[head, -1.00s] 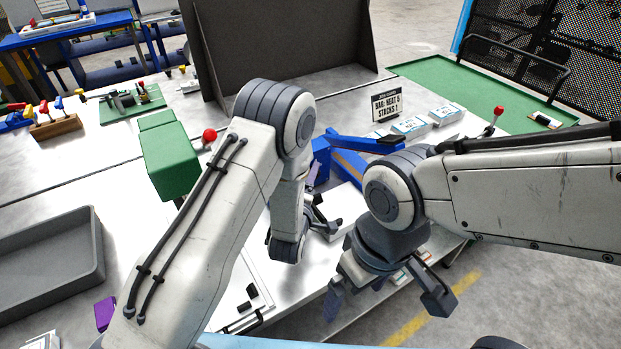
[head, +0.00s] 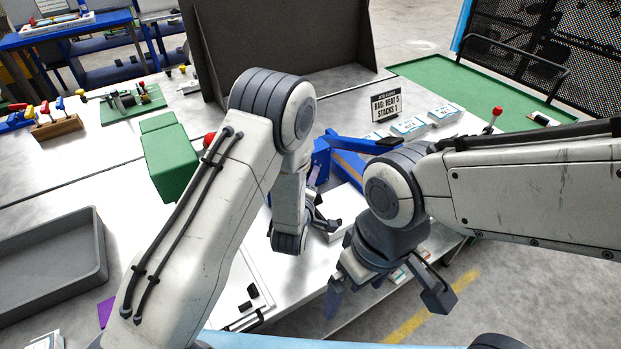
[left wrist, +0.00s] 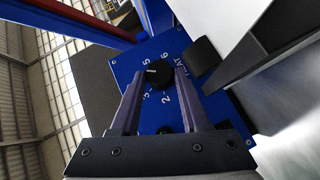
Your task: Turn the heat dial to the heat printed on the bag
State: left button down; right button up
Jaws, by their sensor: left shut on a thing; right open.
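The heat dial (left wrist: 158,73) is a round black knob with a white pointer mark on a blue panel (left wrist: 205,110), in the left wrist view. Numbers and a HEAT label are printed around it. The pointer mark faces left in that view; the number it meets is hard to tell. My left gripper (left wrist: 160,76) is shut on the dial, one purple finger on each side. In the head view my arm hides the dial. The sign (head: 386,106) reads BAG: HEAT 5, STACKS 1. My right gripper (head: 356,293) is open and empty over the table's front edge.
The blue sealing machine (head: 348,150) stands between my arms. A green block (head: 170,160), a grey tray (head: 50,255) and a dark upright panel (head: 285,40) stand around the table.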

pick_arm(q)
jog(key=m+g+y+p, duration=0.1)
jog(key=p, duration=0.1)
jog(key=r+m+g+y+p, duration=0.1)
jog(key=g+p, duration=0.1)
jog(key=shift+w+d+r+m, duration=0.1)
jog(key=shift+w+d+m, duration=0.1)
jog(key=shift+m, duration=0.1)
jog(key=shift+d+m+g+y+p, duration=0.1)
jog(key=shift+m+g+y+p, duration=0.35)
jog(key=shift+p, duration=0.45)
jog(key=shift+m+g+y+p, duration=0.25)
jog(key=shift+g+y+p, duration=0.15)
jog(key=shift+p, duration=0.2)
jog(key=shift+c, duration=1.9)
grip_release()
